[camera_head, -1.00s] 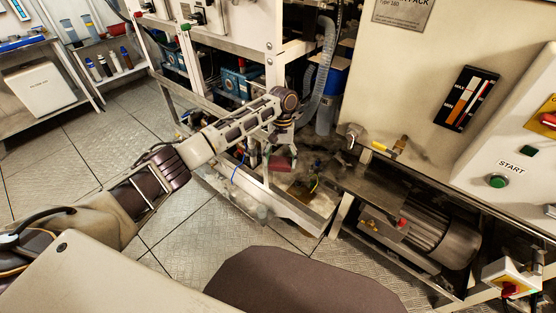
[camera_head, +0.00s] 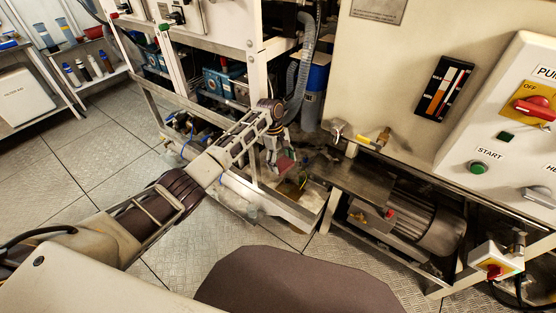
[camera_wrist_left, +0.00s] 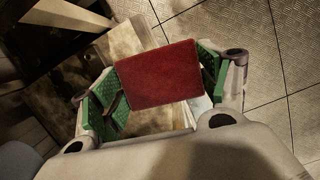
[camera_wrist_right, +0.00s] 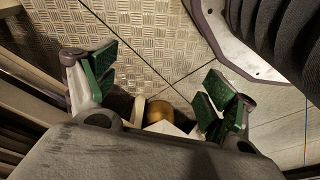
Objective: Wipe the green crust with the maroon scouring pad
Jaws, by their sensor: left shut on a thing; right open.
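The maroon scouring pad (camera_head: 287,164) is held by my left gripper (camera_head: 279,148) over the low metal tray (camera_head: 296,213) at the foot of the machine frame. In the left wrist view the pad (camera_wrist_left: 160,75) sits flat between the green-lined fingers, above a brown-stained tray floor (camera_wrist_left: 140,38). I cannot tell whether the pad touches the tray. I cannot pick out the green crust clearly; the pad and gripper may hide it. My right gripper (camera_wrist_right: 155,82) is open and empty in the right wrist view, and is out of the head view.
A white frame post (camera_head: 257,130) stands beside my left gripper. A grey ribbed hose (camera_head: 301,72) hangs behind it. A metal ledge (camera_head: 352,180) and a motor (camera_head: 425,220) are to the right. The patterned floor (camera_head: 110,170) at left is clear.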

